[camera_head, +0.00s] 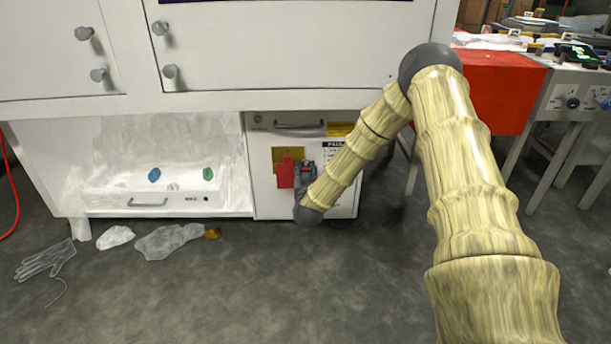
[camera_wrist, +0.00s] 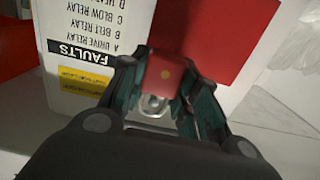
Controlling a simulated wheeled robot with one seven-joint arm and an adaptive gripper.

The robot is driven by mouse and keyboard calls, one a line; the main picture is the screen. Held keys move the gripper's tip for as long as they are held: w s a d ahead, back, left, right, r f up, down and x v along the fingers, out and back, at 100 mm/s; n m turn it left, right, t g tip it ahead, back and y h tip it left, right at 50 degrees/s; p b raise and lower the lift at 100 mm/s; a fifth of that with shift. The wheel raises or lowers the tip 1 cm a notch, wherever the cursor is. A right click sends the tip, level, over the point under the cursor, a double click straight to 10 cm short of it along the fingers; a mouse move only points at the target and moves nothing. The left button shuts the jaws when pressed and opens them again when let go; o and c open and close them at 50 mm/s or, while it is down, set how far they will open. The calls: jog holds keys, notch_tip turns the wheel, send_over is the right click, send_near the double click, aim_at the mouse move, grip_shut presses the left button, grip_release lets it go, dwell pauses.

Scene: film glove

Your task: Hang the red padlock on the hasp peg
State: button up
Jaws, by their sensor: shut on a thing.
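My gripper (camera_wrist: 160,84) is shut on the red padlock (camera_wrist: 163,72). The padlock's red body sits between the fingertips, and its silver shackle (camera_wrist: 152,105) shows on the near side in the wrist view. In the head view my gripper (camera_head: 305,172) is in front of the white cabinet door (camera_head: 340,196). A flat red panel (camera_head: 285,173) is just left of the gripper, over a brass-coloured plate (camera_head: 281,153). The red panel (camera_wrist: 205,28) also shows behind the padlock in the wrist view. I cannot make out the hasp peg in either view.
A "FAULTS" label (camera_wrist: 88,28) and yellow label (camera_wrist: 82,82) are near the gripper. An open bay (camera_head: 150,150) holds a blue and a green item. A glove (camera_head: 45,259), crumpled film (camera_head: 165,240) and a red-covered table (camera_head: 497,90) are around. The front floor is mostly clear.

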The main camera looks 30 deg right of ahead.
jog(key=shift+x, duration=0.95)
jog(key=shift+w+d, duration=0.1)
jog(key=shift+d, duration=0.05)
jog(key=o, duration=1.2)
jog(key=shift+w+f, duration=0.15)
jog(key=shift+f, duration=0.15)
jog(key=shift+o, duration=0.2)
jog(key=shift+v, duration=0.75)
jog(key=v, duration=1)
jog(key=shift+a, duration=0.25)
